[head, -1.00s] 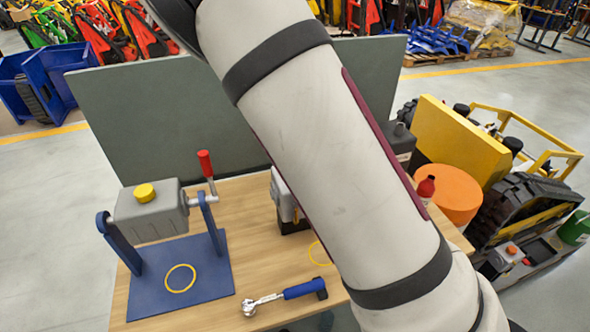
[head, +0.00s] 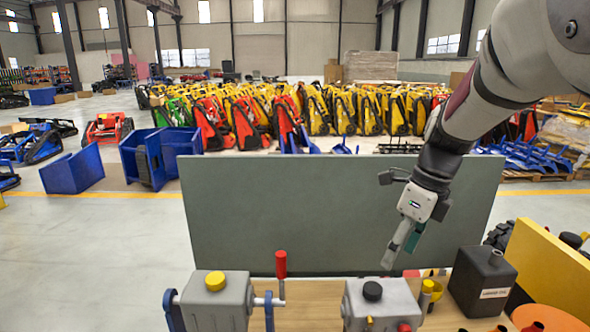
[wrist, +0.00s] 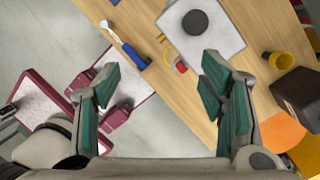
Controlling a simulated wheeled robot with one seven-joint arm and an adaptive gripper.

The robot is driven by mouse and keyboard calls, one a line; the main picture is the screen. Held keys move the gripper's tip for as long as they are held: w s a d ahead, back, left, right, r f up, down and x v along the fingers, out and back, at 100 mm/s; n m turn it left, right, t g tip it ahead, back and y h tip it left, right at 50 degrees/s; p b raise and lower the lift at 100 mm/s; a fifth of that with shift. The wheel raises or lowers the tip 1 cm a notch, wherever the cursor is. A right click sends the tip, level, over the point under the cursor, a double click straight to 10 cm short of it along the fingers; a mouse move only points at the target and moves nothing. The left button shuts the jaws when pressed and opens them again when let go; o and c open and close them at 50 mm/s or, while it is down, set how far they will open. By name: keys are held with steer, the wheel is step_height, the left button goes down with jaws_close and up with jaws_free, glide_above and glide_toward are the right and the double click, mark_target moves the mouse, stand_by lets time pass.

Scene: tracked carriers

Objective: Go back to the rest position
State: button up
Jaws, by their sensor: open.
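My gripper (head: 402,240) hangs from my arm at the right of the head view, in front of the grey-green panel (head: 300,210) and above the wooden table (head: 296,300). In the wrist view my gripper (wrist: 158,75) has its two green-padded fingers wide apart, with nothing between them. The fingers point down toward the table, and a light grey box with a black cap (wrist: 228,45) lies beyond the right finger. The gripper is clear of the objects there.
A grey unit with a yellow cap and red-knobbed lever (head: 218,300) stands at left. A black jug (head: 482,283), yellow plate (head: 550,265) and orange disc (head: 548,317) are at right.

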steer(key=s+a+r+n+t+h+b, duration=0.1)
steer(key=s+r+n+t, duration=0.3)
steer(key=s+n, duration=1.4)
steer(key=shift+n+t+h+b, duration=0.65)
steer(key=shift+n+b, duration=0.25)
steer(key=shift+n, duration=3.3)
